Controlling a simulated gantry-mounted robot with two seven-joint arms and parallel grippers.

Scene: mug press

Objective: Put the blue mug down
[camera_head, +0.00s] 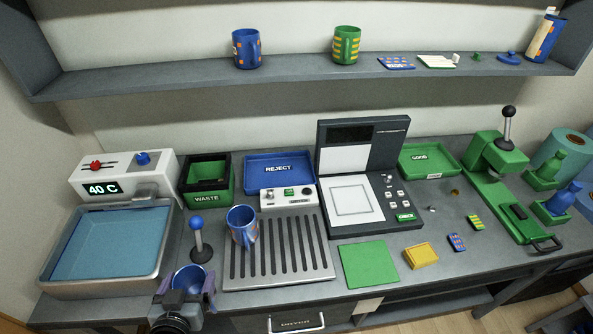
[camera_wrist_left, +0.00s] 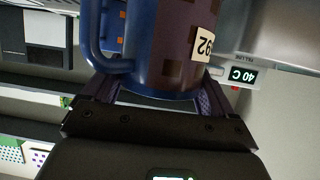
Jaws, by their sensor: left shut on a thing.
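A blue mug (camera_head: 188,279) is held in my left gripper (camera_head: 189,287) at the bottom of the head view, near the front edge of the bench. In the left wrist view the held mug (camera_wrist_left: 160,50) has brown squares, a handle on the left and a white tag reading 92. The left gripper (camera_wrist_left: 158,95) is shut with one finger on each side of it. My right gripper is in neither view.
A water bath (camera_head: 110,250) reading 40 C is on the left. A black lever with a blue knob (camera_head: 198,235) stands between bath and rack. A green mat (camera_head: 368,264) lies right of the rack. A shelf above holds two mugs, blue (camera_head: 246,50) and green (camera_head: 345,46).

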